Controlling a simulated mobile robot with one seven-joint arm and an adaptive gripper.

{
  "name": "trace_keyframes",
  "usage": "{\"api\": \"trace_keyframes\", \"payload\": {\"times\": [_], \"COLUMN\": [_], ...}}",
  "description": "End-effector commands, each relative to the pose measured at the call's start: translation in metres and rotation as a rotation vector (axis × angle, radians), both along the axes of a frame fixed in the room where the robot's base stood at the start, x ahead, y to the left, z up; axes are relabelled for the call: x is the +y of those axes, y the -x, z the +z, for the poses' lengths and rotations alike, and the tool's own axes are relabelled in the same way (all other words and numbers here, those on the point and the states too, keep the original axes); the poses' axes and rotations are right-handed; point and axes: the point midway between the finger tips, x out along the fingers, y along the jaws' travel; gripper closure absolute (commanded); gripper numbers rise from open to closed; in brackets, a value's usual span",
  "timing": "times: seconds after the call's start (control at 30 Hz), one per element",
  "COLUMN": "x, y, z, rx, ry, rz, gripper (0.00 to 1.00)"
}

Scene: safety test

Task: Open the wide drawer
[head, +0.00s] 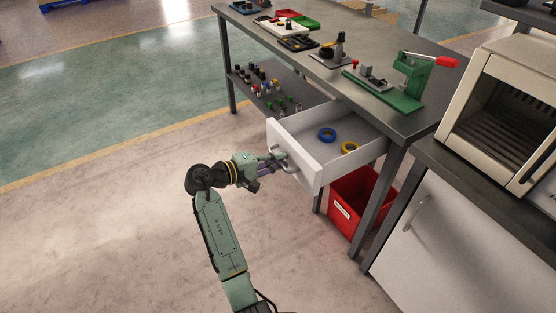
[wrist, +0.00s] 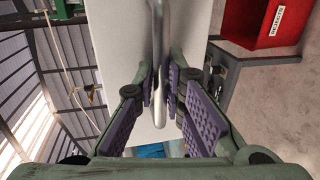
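The wide white drawer (head: 298,158) under the grey workbench stands pulled out, and its inside shows. A blue ring (head: 327,135) and a yellow ring (head: 349,147) lie in it. Its metal bar handle (head: 283,158) is on the front panel. My gripper (head: 277,158) is at this handle, in front of the panel. In the wrist view, the handle bar (wrist: 159,55) runs between the purple-padded fingers of my gripper (wrist: 162,90), with the fingertips closed in on both sides of it. The white drawer front (wrist: 118,60) fills the middle behind them.
A red bin (head: 345,212) stands on the floor below the drawer, near a table leg. A white cabinet (head: 440,250) and an oven-like appliance (head: 500,112) are at the right. A green press (head: 408,80) and other tools stand on the workbench (head: 340,83). The floor at left is clear.

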Motion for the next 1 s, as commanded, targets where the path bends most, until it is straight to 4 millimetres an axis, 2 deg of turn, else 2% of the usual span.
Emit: {"api": "trace_keyframes", "payload": {"times": [0.33,0.47,1.0], "x": [0.000,0.006,0.085], "y": [0.000,0.004,0.061], "z": [0.000,0.001,0.022], "rx": [0.002,0.001,0.000], "ry": [0.000,0.000,-0.001], "rz": [-0.001,0.001,0.002], "gripper": [0.82,0.82,0.82]}}
